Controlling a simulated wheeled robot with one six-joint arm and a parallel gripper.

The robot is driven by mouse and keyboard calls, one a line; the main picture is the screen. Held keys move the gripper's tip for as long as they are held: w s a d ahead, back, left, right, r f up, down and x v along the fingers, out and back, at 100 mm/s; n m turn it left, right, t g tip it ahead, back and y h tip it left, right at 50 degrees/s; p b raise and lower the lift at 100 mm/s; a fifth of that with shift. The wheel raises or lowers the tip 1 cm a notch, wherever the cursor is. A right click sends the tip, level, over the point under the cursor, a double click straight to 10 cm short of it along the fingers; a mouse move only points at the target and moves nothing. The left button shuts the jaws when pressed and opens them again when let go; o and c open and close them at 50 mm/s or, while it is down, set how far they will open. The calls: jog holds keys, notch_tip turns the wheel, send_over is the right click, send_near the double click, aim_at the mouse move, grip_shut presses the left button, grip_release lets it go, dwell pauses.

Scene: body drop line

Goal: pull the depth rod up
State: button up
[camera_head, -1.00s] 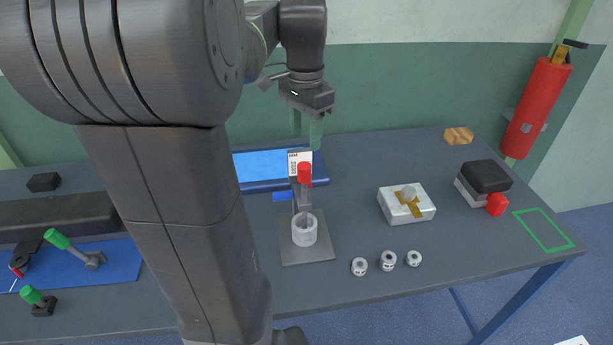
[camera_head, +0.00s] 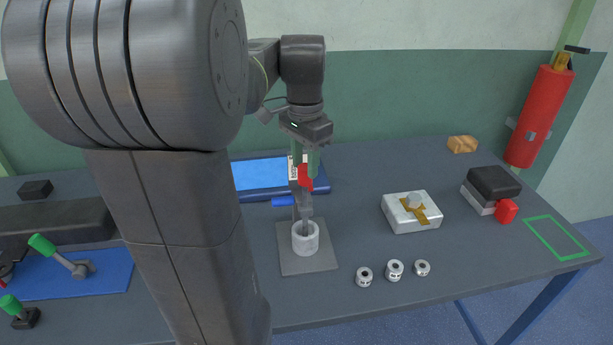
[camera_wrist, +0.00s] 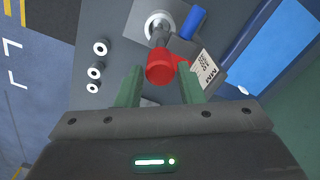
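The depth rod stands upright on a small fixture, with a red knob (camera_head: 305,178) at its top. Its grey lower part reaches down into a white ring-shaped cylinder (camera_head: 306,238) on a grey base plate (camera_head: 293,262). My gripper (camera_head: 304,163) points down just above the red knob. In the wrist view, the green fingers of my gripper (camera_wrist: 159,90) are spread apart. The red knob (camera_wrist: 161,69) lies between and slightly beyond their tips, with gaps at both sides. A white printed label (camera_wrist: 205,68) is beside the knob. Part of the rod is hidden behind the knob in the wrist view.
A blue tray (camera_head: 259,174) and a blue block (camera_head: 284,201) are close behind the fixture. Several small white rings (camera_head: 395,270) lie at front right. A silver box (camera_head: 411,213) stands to the right. A red extinguisher (camera_head: 539,115) is at the far right.

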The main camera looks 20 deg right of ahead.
jog(key=c, duration=0.5)
jog(key=shift+o, duration=0.2)
jog(key=shift+r+p, duration=1.5)
jog(key=shift+p, duration=0.1)
dwell(0.4)
jog(key=o, duration=0.8)
jog(key=shift+c, duration=0.2)
notch_tip(320, 180, up, 5)
jog(key=p, duration=0.4)
jog(key=shift+r, duration=1)
